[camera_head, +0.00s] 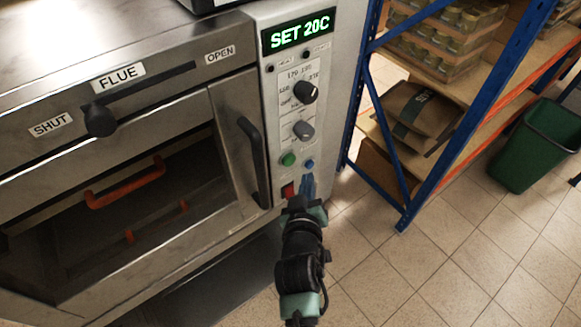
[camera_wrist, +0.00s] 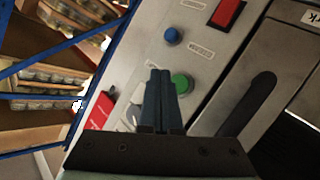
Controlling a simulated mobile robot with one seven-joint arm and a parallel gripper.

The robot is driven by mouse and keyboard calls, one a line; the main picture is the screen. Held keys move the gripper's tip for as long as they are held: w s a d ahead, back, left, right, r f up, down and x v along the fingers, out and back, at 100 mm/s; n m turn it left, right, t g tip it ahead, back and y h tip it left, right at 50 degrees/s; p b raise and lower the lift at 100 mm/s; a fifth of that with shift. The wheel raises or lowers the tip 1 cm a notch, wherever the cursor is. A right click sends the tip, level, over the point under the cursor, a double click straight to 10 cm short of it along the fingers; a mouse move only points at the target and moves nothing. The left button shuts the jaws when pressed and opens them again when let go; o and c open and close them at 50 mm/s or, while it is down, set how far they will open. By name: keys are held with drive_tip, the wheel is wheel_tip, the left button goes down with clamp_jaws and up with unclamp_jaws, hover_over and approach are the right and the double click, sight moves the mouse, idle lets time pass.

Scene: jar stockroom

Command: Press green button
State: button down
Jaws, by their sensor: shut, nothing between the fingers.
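The round green button (camera_head: 288,159) is on the light control panel at the right of the oven, left of a smaller blue button (camera_head: 309,164). In the wrist view the green button (camera_wrist: 183,83) shows just right of my fingertips, its left part hidden by them. The blue button (camera_wrist: 173,36) is above it. In the head view my gripper (camera_head: 308,181) is in front of the panel, its tips a little below the blue button and to the lower right of the green one. My gripper (camera_wrist: 160,73) is shut and empty. I cannot see contact with the panel.
A red switch (camera_head: 288,190) is below the green button. The oven door handle (camera_head: 254,160) is close on the left. A blue-framed shelf (camera_head: 357,105) stands on the right.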

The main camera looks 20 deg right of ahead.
sight(289, 160)
drive_tip(key=shift+w+a+b, duration=0.3)
drive_tip(key=shift+w+b, duration=0.15)
drive_tip(key=shift+w, duration=0.3)
drive_tip(key=shift+w+a+b, duration=0.25)
drive_tip(key=shift+w+b, duration=0.15)
drive_tip(key=shift+w, duration=0.35)
idle(0.9)
drive_tip(key=shift+w+a+b, duration=0.15)
drive_tip(key=shift+w+b, duration=0.15)
drive_tip(key=shift+w, duration=0.1)
drive_tip(key=shift+w+a+b, duration=0.15)
drive_tip(key=shift+w+b, duration=0.25)
drive_tip(key=shift+w, duration=0.05)
idle(0.6)
drive_tip(key=shift+s+r, duration=0.1)
drive_tip(key=shift+s, duration=0.05)
drive_tip(key=shift+s+d+p, duration=0.3)
drive_tip(key=shift+s+p, duration=0.3)
drive_tip(key=shift+s, duration=0.15)
